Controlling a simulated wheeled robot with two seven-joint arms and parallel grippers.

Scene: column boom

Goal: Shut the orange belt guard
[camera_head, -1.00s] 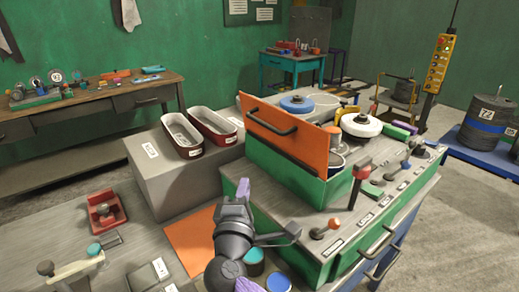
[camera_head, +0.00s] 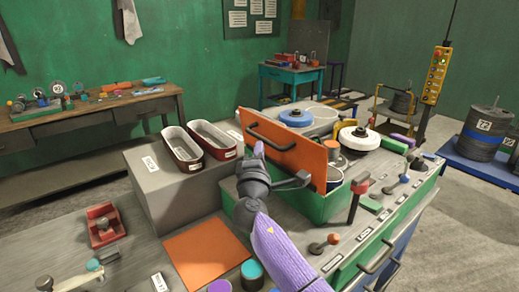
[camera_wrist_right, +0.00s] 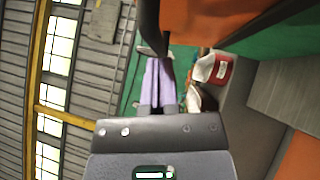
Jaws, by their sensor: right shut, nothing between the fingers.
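The orange belt guard (camera_head: 302,158) stands up as an upright panel on the green housing (camera_head: 345,200). It has a dark bar handle (camera_head: 268,136) on its face toward me. Behind it the blue-topped pulley (camera_head: 295,117) and white pulley (camera_head: 359,137) show uncovered. My right gripper (camera_head: 259,150) is shut and empty at the guard's near-left side, in front of its lower part. In the right wrist view its purple fingers (camera_wrist_right: 160,82) are together, with the orange guard (camera_wrist_right: 205,18) beside them; contact cannot be told. My left gripper is out of view.
Two red-and-white bins (camera_head: 181,147) stand on a grey block (camera_head: 160,180) to the left. A red-topped lever (camera_head: 358,187) and several knobs line the housing's right front. An orange plate (camera_head: 208,252) lies flat on the near bench. A yellow pendant (camera_head: 436,72) hangs at right.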

